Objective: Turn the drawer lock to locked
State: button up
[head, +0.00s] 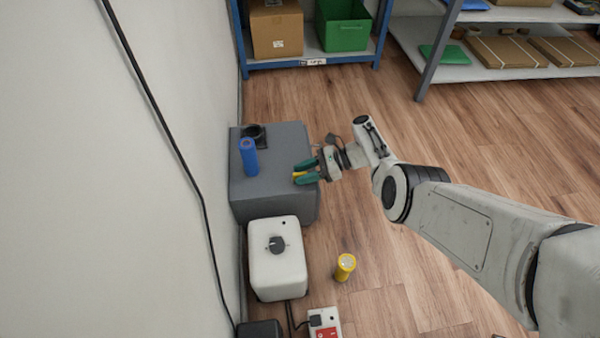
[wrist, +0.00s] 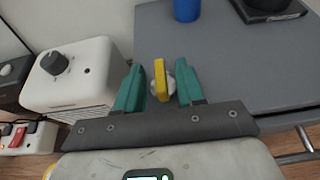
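The drawer lock is a yellow turn-piece (wrist: 160,80) on a round silver base, at the edge of the grey drawer cabinet (head: 270,180). In the wrist view the yellow piece stands nearly upright in the picture. My gripper (wrist: 159,80) is open, its teal fingers on either side of the yellow piece, with a visible gap on each side. In the head view my gripper (head: 306,171) is at the cabinet's right side, and only a bit of yellow (head: 299,175) shows between the fingers. Lock markings cannot be made out.
A blue cylinder (head: 248,158) and a black item (head: 258,130) stand on the cabinet. A white box with a dark knob (head: 277,265) stands in front of it. A yellow can (head: 345,266) and a red-switched power strip (head: 325,325) are on the floor. Floor to the right is clear.

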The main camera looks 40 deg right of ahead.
jog(key=p+v, duration=0.1)
jog(key=v, duration=0.8)
jog(key=shift+r, duration=0.2)
jog(key=shift+d, duration=0.1)
